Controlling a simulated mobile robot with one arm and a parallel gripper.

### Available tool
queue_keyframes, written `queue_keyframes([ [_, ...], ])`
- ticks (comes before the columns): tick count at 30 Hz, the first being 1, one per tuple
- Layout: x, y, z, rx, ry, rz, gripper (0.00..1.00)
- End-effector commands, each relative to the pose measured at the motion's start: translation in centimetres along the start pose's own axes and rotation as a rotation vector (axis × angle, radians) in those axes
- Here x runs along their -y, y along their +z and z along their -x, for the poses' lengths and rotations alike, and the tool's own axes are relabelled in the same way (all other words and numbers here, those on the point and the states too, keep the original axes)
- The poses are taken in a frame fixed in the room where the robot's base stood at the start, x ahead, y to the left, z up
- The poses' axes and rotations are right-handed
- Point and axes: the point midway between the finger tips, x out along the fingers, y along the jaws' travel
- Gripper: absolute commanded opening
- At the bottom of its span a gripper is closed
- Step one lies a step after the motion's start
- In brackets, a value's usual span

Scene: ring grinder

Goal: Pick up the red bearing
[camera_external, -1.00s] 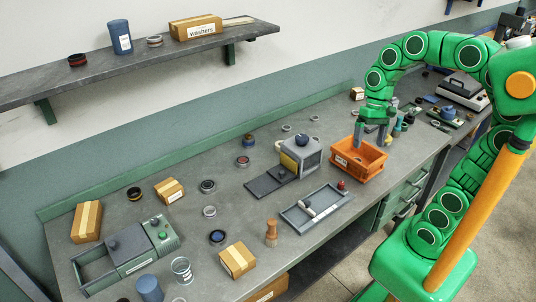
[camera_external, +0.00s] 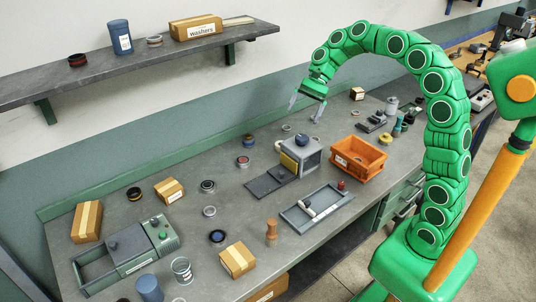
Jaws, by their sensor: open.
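A dark ring with a red band (camera_external: 243,162) lies on the workbench (camera_external: 330,222), left of the grey grinder box. Another dark ring with a red band (camera_external: 77,60) lies on the wall shelf. Both look like red bearings, and I cannot tell which is the task's one. My gripper (camera_external: 304,113) is open and empty, fingers spread and pointing down. It is in the air over the back of the bench, right of the bench ring and apart from it.
The grey grinder box (camera_external: 309,158) stands between the bench ring and an orange bin (camera_external: 374,151). Several other rings, cardboard boxes (camera_external: 238,261) and a grey-green machine (camera_external: 128,250) crowd the left bench. The shelf (camera_external: 180,62) juts from the wall.

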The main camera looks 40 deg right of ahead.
Motion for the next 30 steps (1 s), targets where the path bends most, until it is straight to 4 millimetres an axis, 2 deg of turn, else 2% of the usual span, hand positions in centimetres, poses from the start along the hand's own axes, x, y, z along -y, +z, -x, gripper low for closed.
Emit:
queue_keyframes([
  [3, 2.4, -1.7, 0.1, 0.037, -0.035, -0.058, 0.95],
  [15, 9.0, -7.5, 0.3, 0.165, -0.136, -0.253, 0.95],
  [24, 12.7, -12.3, 0.3, 0.258, -0.195, -0.394, 0.95],
  [30, 14.3, -15.1, 0.2, 0.31, -0.219, -0.47, 0.95],
])
